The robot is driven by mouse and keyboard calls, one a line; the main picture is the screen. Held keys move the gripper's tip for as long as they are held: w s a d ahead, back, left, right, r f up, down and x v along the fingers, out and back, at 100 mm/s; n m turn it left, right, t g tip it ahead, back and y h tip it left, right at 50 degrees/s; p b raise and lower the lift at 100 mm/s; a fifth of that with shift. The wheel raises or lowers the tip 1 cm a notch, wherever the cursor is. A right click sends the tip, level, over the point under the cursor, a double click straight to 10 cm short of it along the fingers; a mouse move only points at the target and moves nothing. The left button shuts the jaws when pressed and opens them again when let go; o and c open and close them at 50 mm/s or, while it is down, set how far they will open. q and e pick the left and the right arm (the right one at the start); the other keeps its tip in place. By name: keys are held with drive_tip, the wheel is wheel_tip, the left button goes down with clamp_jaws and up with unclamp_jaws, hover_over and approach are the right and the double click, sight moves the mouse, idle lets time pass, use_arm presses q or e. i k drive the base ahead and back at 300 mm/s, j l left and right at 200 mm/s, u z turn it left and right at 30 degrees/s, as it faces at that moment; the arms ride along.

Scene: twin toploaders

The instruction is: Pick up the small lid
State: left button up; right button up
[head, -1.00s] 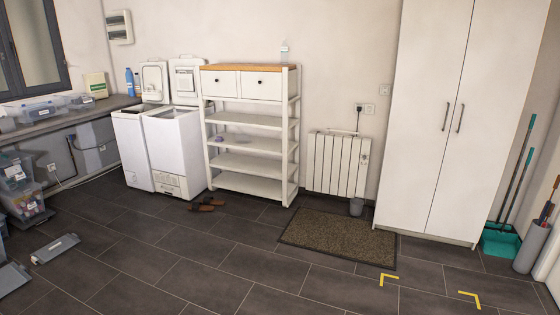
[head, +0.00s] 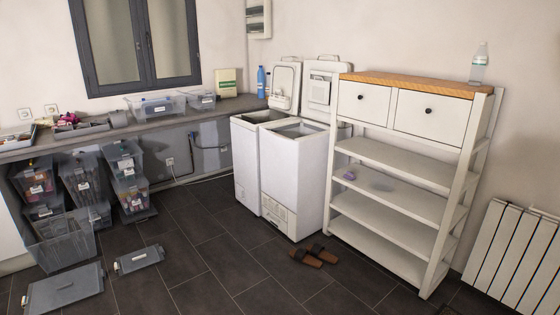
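A small grey lid (head: 139,260) lies flat on the dark tiled floor at the lower left of the head view, with a light label on it. A larger grey lid (head: 64,289) lies on the floor to its left, close to the bottom edge. Neither of my grippers shows in the head view.
Stacked clear bins (head: 128,180) stand under the counter (head: 100,136), behind the lids. An open clear bin (head: 62,243) sits beside the larger lid. Two open toploaders (head: 292,185), brown sandals (head: 314,255) and a white shelf (head: 390,205) stand right. The middle floor is clear.

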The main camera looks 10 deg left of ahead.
sight(135, 261)
drive_tip(key=i+j+u, duration=0.15)
drive_tip(key=i+u, duration=0.15)
drive_tip(key=i, duration=0.2)
drive_tip(key=i+j+u, duration=0.1)
drive_tip(key=i+u, duration=0.2)
drive_tip(key=i, duration=0.2)
drive_tip(key=i+u, duration=0.3)
drive_tip(key=i, duration=0.15)
drive_tip(key=i+l+u, duration=0.3)
drive_tip(key=i, duration=0.2)
drive_tip(key=i+l+u, duration=0.3)
drive_tip(key=i, duration=0.15)
drive_tip(key=i+u, duration=0.25)
drive_tip(key=i, duration=2.1)
